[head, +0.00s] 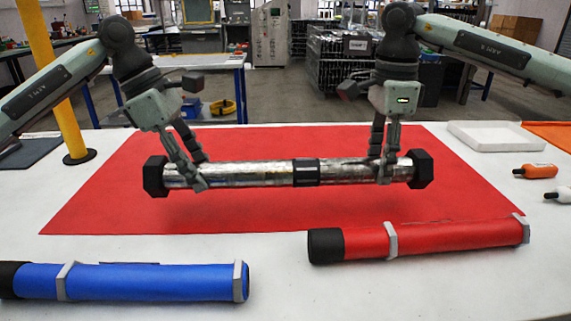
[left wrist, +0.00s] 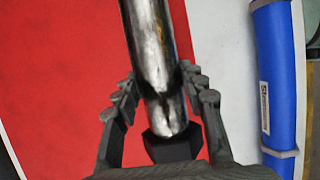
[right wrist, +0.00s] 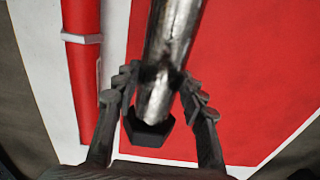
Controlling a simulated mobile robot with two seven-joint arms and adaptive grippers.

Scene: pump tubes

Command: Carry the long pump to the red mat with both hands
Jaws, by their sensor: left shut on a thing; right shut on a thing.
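The long pump (head: 250,173) is a shiny metal tube with black hexagonal ends and a black band in the middle. It lies level across the head view, over the red mat (head: 300,214), and appears to be above it. My left gripper (head: 205,176) is shut on the pump near its left end, and the tube shows between its fingers in the left wrist view (left wrist: 160,80). My right gripper (head: 386,170) is shut on the pump near its right end, also seen in the right wrist view (right wrist: 165,75). The gap beneath the pump is hard to judge.
A blue tube (head: 150,282) lies at the front left and a red tube (head: 430,239) at the front right, overlapping the mat's front edge in view.

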